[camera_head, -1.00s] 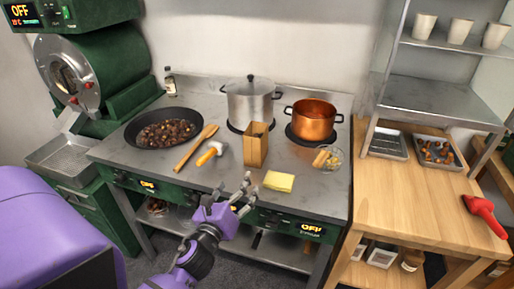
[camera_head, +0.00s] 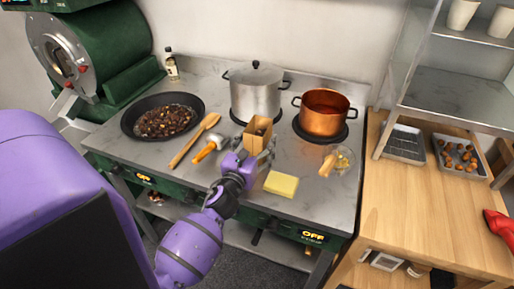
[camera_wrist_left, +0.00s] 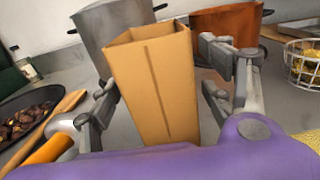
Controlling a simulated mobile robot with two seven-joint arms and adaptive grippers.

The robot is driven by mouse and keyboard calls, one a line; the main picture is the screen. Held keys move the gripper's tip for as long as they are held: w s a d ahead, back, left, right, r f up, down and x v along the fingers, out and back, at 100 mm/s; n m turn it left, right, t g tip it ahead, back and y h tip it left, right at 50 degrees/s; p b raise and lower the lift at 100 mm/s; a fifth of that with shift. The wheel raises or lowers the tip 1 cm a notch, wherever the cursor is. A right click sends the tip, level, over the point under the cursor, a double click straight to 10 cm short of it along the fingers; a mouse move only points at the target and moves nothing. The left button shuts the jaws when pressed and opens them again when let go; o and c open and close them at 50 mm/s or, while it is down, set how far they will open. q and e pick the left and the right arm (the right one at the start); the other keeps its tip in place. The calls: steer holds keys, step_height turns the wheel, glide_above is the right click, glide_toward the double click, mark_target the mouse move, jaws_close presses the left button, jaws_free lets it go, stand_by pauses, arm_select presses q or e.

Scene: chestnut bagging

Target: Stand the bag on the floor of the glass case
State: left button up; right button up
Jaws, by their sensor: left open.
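The brown paper bag (camera_head: 256,136) stands upright and open-topped on the steel stove top, in front of the steel pot. It fills the middle of the left wrist view (camera_wrist_left: 155,85). My left gripper (camera_head: 255,153) is open at the near side of the bag. In the wrist view its fingers (camera_wrist_left: 158,92) are on the left and right of the bag; whether either touches it I cannot tell. The bag partly hides the left fingertip. I cannot make out a glass case for certain. My right gripper is not in view.
A pan of chestnuts (camera_head: 163,121), a wooden spoon (camera_head: 195,140) and an orange-handled tool (camera_head: 208,149) lie left of the bag. The steel pot (camera_head: 256,95) and copper pot (camera_head: 323,114) stand behind. A yellow pad (camera_head: 281,184) and wire basket (camera_head: 343,160) lie right.

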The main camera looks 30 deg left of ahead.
arm_select(q)
steer(key=shift+x, duration=1.15)
steer(key=shift+r, duration=0.1)
steer(key=c, duration=1.6)
